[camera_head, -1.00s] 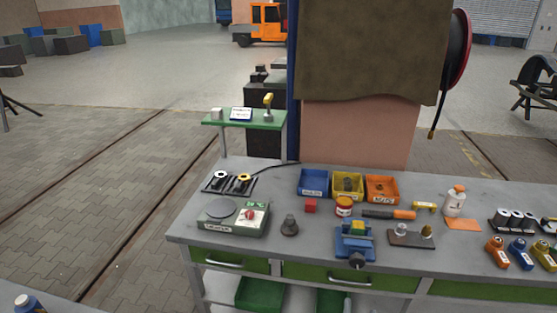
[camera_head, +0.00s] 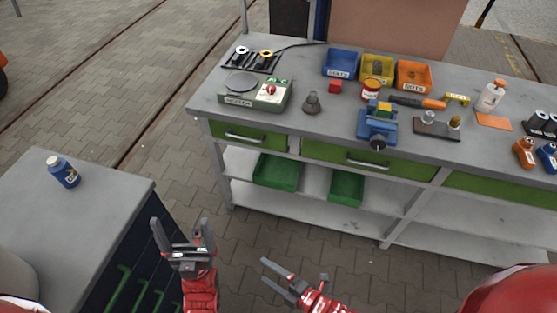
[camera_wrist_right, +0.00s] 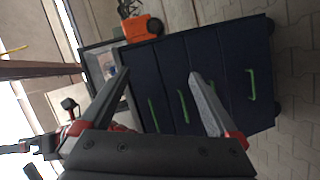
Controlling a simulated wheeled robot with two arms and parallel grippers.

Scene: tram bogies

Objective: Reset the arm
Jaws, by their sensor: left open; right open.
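My left gripper (camera_head: 182,236) is open and empty, in front of the dark drawer cabinet (camera_head: 130,262) at the lower left. My right gripper (camera_head: 292,276) is open and empty, low in front of the workbench and apart from it. In the right wrist view its two fingers (camera_wrist_right: 160,82) stand wide apart with nothing between them. Beyond them the dark cabinet shows with its green handles (camera_wrist_right: 183,105).
The grey workbench (camera_head: 220,99) carries a green-grey device (camera_head: 258,96), a blue vise (camera_head: 377,128) and several part bins (camera_head: 376,69). Green bins (camera_head: 277,173) sit on its lower shelf. A blue bottle (camera_head: 64,172) stands on the cabinet top. Paved floor lies between bench and cabinet.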

